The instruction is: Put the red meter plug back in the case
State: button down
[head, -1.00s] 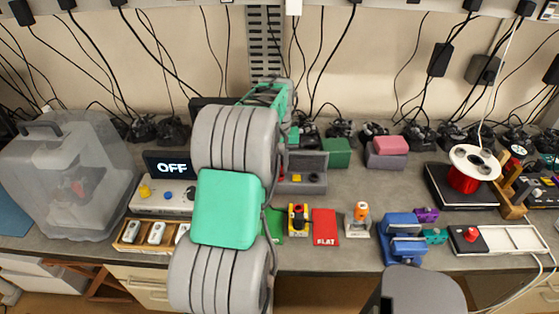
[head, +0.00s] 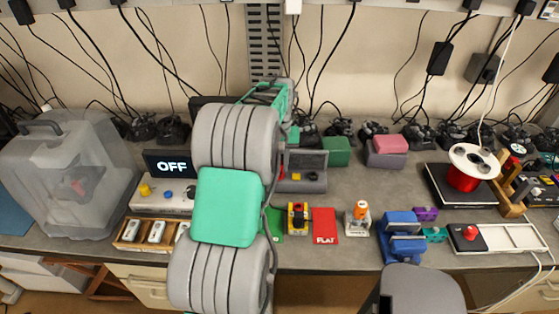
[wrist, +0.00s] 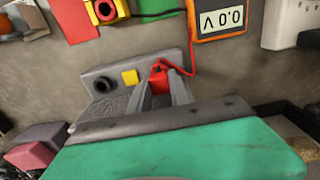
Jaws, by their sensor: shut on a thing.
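The red meter plug (wrist: 158,79) is between my gripper's two grey fingers (wrist: 162,88) in the wrist view, with the fingers shut on it. A red lead runs from it to the orange meter (wrist: 218,10), which reads 0.0 V. The grey case (wrist: 100,76) lies open under the fingers, with a yellow block in it. The plug is at the case, beside the yellow block; whether it is seated or held just above I cannot tell, as the fingers hide its lower part. In the head view the open case (head: 313,184) shows right of my arm, which hides the meter.
A green block (head: 336,152) and a pink-topped grey box (head: 388,148) stand right of the case. A red card (head: 325,226) and a yellow-and-black item (head: 298,217) lie in front. An OFF display (head: 171,164) stands left. Dark gamepads line the back wall.

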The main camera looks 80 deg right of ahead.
jog(key=shift+f, duration=0.75)
dwell(1.3)
jog(key=c, duration=1.1)
grip_release()
jog(key=shift+b, duration=0.3)
